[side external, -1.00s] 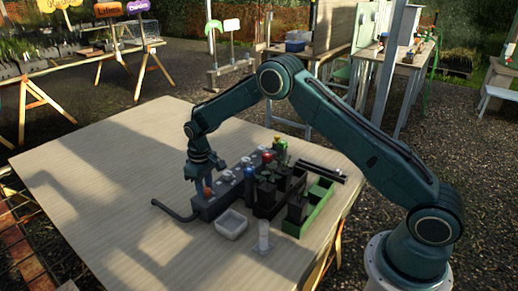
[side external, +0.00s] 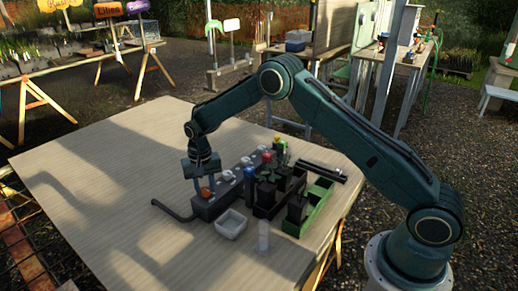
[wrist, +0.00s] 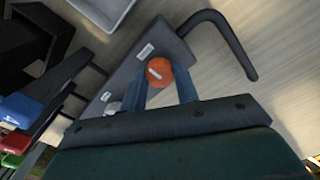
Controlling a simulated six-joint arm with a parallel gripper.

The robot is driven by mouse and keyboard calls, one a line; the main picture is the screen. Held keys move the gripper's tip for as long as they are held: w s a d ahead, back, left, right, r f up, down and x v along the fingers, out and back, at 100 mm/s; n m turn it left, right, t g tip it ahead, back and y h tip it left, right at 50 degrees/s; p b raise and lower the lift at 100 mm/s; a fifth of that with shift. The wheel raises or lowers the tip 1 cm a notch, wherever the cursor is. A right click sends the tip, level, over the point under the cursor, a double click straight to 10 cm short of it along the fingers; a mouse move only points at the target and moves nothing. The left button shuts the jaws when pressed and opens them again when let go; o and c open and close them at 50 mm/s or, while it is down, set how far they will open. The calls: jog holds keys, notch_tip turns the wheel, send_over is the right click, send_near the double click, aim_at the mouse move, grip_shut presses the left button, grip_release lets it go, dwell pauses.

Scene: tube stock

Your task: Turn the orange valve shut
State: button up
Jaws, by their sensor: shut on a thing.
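The orange valve (wrist: 159,71) is a round knob with a pale label at the near left end of a dark grey valve block (side external: 225,200). In the side view the orange valve (side external: 206,191) shows just below my gripper (side external: 204,186). In the wrist view the two blue-grey fingers of my gripper (wrist: 166,82) are on either side of the knob and shut on it. The block also shows in the wrist view (wrist: 132,65). The far side of the knob is hidden.
A dark bent pipe (side external: 173,211) leaves the block's end. Blue (side external: 250,173) and red (side external: 267,156) valves stand farther along the block. A white tray (side external: 231,223), a clear cylinder (side external: 264,236) and a green crate (side external: 323,205) are close by. The table's left side is clear.

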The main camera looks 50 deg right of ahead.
aim_at(205, 189)
dwell(0.3)
jog(key=o, duration=1)
jog(key=shift+r, duration=6.9)
